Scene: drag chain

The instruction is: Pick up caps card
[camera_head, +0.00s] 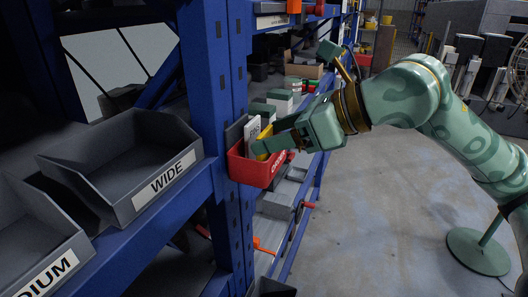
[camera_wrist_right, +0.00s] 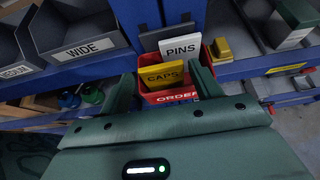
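The yellow caps card (camera_wrist_right: 162,76) stands in the red order bin (camera_wrist_right: 172,97), in front of a white pins card (camera_wrist_right: 180,48). In the head view the caps card (camera_head: 263,141) shows as a bit of yellow beside my right gripper, and the red bin (camera_head: 254,171) sits at the shelf edge. My right gripper (camera_wrist_right: 163,72) reaches over the bin with its fingers apart, one on each side of the caps card. Narrow gaps seem to show beside the card; contact at the fingertips is hard to tell. My left gripper is out of view.
A grey WIDE bin (camera_head: 124,167) and another grey bin (camera_head: 34,240) stand left of a blue shelf post (camera_head: 217,120). A small yellow block (camera_wrist_right: 222,48) is right of the pins card. Boxes (camera_head: 281,101) stand behind the red bin.

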